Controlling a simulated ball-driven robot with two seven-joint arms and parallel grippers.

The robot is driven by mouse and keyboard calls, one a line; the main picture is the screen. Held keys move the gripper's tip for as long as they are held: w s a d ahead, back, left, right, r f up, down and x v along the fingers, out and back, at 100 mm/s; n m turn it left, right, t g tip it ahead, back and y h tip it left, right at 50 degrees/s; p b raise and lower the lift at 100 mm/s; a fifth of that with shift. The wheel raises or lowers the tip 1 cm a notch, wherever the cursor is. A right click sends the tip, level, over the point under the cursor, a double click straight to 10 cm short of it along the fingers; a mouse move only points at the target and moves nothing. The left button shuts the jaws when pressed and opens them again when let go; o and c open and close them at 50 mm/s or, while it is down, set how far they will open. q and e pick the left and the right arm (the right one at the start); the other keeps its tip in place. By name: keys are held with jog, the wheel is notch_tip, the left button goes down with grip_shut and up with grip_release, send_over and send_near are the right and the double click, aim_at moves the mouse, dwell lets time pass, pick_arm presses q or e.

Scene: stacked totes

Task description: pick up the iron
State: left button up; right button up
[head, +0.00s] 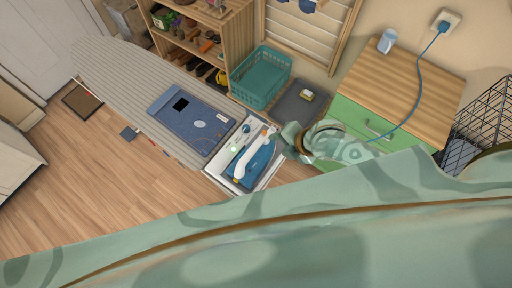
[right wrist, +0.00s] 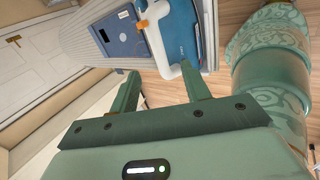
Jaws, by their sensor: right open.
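The iron (head: 259,163) has a blue body and a white handle, and rests on a pale metal stand at the near right end of the ironing board. It also shows in the right wrist view, its blue body (right wrist: 186,28) and white handle (right wrist: 158,42) at the top. My right gripper (head: 287,142) is just right of the iron, with its fingers hard to make out in the head view. In the right wrist view the gripper (right wrist: 162,88) is open and empty. The handle appears just beyond its fingertips; contact cannot be told. My left gripper is not in view.
The striped ironing board (head: 125,80) bears folded blue cloth (head: 190,118). A teal basket (head: 261,78) and wooden shelf (head: 236,35) stand behind. A wood-topped green cabinet (head: 400,82) and black wire basket (head: 478,122) are to the right. Open floor (head: 100,170) lies to the left.

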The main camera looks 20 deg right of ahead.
jog(key=shift+n, duration=0.3)
jog(key=b+x, duration=0.1)
jog(key=x, duration=0.4)
jog(key=b+x, duration=0.1)
jog(key=x, duration=0.4)
jog(key=a+b+x, duration=0.1)
jog(key=x, duration=0.4)
jog(key=shift+w, duration=0.25)
jog(key=shift+r, duration=0.1)
grip_shut()
dwell(0.5)
